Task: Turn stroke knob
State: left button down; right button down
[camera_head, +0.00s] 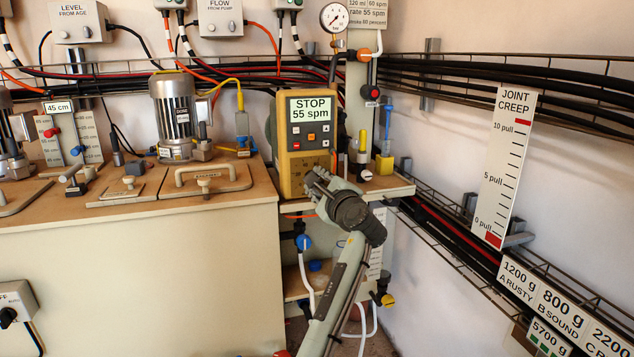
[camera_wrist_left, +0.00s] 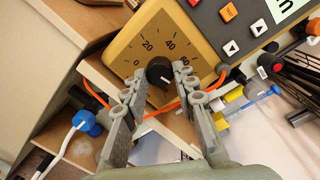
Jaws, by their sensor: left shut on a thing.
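The yellow pump (camera_head: 290,178) stands at the right end of the bench, with a grey panel and a screen reading "STOP 55 spm". The black stroke knob (camera_wrist_left: 159,69) is on its lower face, beside a dial marked 0, 20, 40, 60 and on. In the head view my gripper hides the knob. My left gripper (camera_head: 316,185) is at the pump's lower front. In the left wrist view its two fingers (camera_wrist_left: 158,80) stand on either side of the knob, shut on it. The knob's exact setting is too small to tell. My right gripper is not in view.
A steel motor (camera_head: 174,115) and a handled lid (camera_head: 206,182) are to the left on the bench. An orange cable (camera_wrist_left: 158,112) passes behind the fingers below the pump. A yellow bottle (camera_head: 385,163) stands right of the pump. Cable trays line the walls.

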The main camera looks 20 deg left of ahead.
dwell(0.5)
pick_arm(q)
jog(key=c, duration=1.2)
grip_release()
jog(key=v, duration=1.2)
jog(key=shift+f, duration=0.1)
